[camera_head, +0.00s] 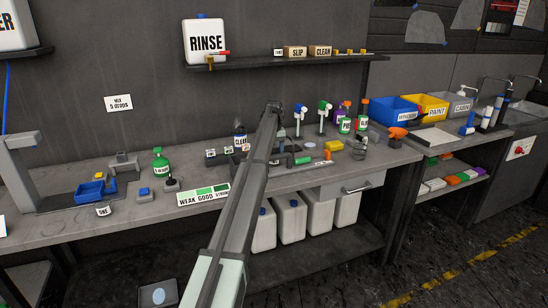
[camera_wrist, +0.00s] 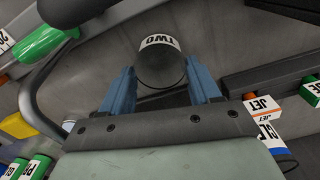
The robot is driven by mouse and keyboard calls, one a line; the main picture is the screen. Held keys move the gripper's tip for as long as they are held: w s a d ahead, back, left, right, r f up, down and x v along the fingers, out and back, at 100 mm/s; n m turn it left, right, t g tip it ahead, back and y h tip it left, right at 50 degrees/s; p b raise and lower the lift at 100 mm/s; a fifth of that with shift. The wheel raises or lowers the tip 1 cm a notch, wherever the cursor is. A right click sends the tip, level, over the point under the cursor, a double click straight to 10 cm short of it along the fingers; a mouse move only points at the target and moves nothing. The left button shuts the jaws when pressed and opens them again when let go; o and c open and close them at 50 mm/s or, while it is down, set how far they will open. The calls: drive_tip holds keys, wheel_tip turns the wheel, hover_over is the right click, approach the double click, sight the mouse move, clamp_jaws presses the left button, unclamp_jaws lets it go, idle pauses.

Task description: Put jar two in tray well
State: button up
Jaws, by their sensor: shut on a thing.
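In the wrist view my gripper (camera_wrist: 161,78) has its two blue fingers on either side of a dark, round jar, jar two (camera_wrist: 161,62). The jar's white label reads TWO and appears upside down there. The fingers are shut on the jar. A dark recess lies partly hidden below the jar, and I cannot tell whether it is the tray well. In the head view my arm crosses the bench, and I cannot make out the gripper's fingers or the held jar.
A green cylinder (camera_wrist: 45,42) and boxes labelled JET (camera_wrist: 262,108) lie near the gripper.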

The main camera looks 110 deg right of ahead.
wheel_tip(320, 180, up, 10)
drive_tip(key=shift+f, duration=0.2)
drive_tip(key=shift+r, duration=0.2)
drive_tip(key=shift+w+d, duration=0.1)
drive_tip(key=shift+w, duration=0.15)
drive_tip(key=w+d+r+n, duration=0.1)
drive_tip(key=w+d, duration=0.2)
drive_tip(key=w, duration=0.7)
drive_tip(key=w+d+r, duration=0.2)
drive_tip(key=w+d, duration=0.1)
drive_tip(key=w, duration=0.7)
drive_tip(key=n, duration=0.3)
hover_over(97, 189)
drive_tip(key=w+a, duration=0.2)
drive_tip(key=a, duration=0.1)
drive_tip(key=f, duration=0.2)
drive_tip(key=shift+s+f, duration=0.15)
drive_tip(key=shift+f, duration=4.4)
drive_tip(key=shift+f, duration=0.1)
